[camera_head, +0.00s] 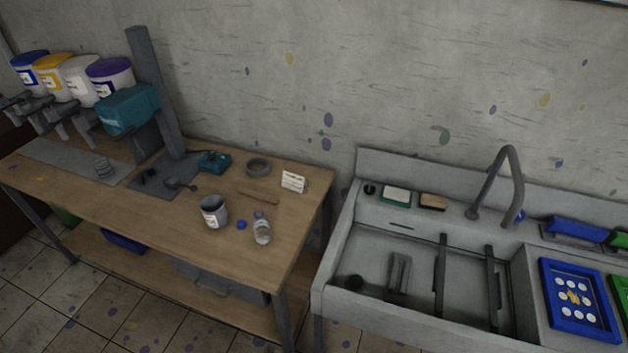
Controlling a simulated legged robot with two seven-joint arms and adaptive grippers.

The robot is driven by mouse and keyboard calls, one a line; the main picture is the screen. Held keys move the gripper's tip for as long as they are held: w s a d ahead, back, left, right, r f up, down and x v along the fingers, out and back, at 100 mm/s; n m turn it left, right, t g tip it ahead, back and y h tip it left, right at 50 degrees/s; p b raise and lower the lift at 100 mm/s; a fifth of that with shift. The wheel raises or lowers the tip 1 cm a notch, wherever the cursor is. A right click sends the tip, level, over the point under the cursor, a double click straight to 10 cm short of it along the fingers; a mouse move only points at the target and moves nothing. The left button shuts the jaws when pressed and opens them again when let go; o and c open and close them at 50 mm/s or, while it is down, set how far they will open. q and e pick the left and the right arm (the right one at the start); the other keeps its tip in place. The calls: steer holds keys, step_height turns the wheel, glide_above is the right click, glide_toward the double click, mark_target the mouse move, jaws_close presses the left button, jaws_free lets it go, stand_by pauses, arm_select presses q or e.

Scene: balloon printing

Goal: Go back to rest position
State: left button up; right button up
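Neither of my grippers shows in the head view, and no part of my arms is visible. The wooden workbench (130,212) stands on the left. On it are a grey cup-shaped container (214,212), a small clear bottle (262,230) and a blue cap (241,225) lying between them. A teal machine head (128,110) is mounted on a grey post (150,80) at the back of the bench. A white label card (293,182) stands near the bench's right end.
A metal sink (400,245) with a curved faucet (500,175) stands to the right, with a gap beside the bench. A blue framed screen (551,300) lies at its right. Several paint buckets (78,78) stand at the far left. The bench's front left is clear.

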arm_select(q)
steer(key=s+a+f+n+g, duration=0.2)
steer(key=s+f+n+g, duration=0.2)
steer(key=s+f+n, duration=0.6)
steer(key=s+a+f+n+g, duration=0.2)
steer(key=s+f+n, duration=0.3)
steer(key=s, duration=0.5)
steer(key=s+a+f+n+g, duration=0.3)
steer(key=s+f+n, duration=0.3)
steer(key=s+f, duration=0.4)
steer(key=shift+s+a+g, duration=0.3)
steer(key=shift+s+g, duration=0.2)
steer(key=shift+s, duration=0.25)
